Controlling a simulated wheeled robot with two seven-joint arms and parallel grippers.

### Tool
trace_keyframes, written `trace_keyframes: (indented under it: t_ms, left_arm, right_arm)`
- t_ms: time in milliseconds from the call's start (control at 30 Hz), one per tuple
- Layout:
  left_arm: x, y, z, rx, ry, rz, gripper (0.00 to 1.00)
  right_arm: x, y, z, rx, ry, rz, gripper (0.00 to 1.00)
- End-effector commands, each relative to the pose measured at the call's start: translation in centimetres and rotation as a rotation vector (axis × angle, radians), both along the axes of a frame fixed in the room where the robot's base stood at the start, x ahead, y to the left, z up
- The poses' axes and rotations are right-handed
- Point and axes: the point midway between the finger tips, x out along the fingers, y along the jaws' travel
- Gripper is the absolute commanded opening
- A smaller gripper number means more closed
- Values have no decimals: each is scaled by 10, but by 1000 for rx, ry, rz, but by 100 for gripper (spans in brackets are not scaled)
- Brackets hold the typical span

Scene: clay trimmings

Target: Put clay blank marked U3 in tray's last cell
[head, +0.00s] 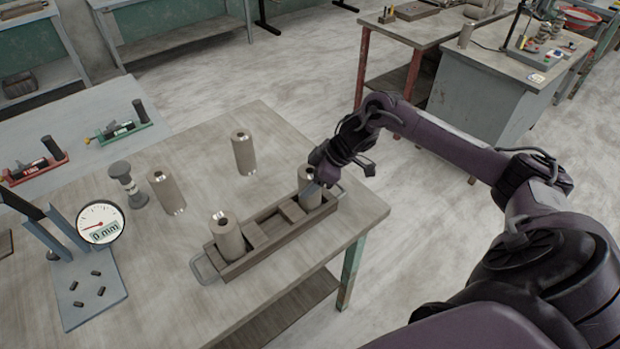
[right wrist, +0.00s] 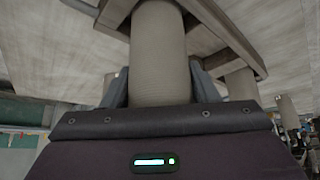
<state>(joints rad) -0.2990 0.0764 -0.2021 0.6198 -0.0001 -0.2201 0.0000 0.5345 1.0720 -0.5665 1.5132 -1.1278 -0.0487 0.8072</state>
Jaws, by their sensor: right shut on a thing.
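The long brown tray (head: 268,254) lies near the table's front right edge. A grey-brown clay blank (head: 309,190) stands upright in its far right end cell, and my right gripper (head: 318,174) is shut on it. In the right wrist view this blank (right wrist: 158,50) is between the fingers (right wrist: 160,88), its end at the tray (right wrist: 233,38). Another blank (head: 228,240) stands in the tray's left end part. Two more blanks stand on the table, one at the back (head: 245,155) and one at the left (head: 168,193). I cannot read any U3 mark. My left gripper is out of view.
A round dial gauge (head: 100,222) reading 0 mm stands at the left on a blue-grey base (head: 92,292). A small grey spindle-shaped object (head: 126,185) stands behind it. Red (head: 36,166) and green (head: 122,132) fixtures sit further back. The tabletop between the back blank and the tray is clear.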

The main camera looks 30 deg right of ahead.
Motion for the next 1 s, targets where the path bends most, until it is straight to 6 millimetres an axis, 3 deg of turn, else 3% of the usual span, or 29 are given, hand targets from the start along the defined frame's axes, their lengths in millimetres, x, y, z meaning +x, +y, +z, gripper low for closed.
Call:
trace_keyframes:
  t_ms: [300,333,467,767,1000]
  left_arm:
    - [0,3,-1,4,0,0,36]
    - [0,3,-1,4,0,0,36]
    - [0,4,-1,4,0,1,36]
    - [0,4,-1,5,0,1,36]
    - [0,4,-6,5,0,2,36]
  right_arm:
    - [1,0,-2,2,-4,0,6]
    - [0,0,-3,0,0,0,57]
    - [0,0,-3,0,0,0,74]
    - [0,0,-1,0,0,0,76]
    - [-9,-12,21,-3,-2,1,76]
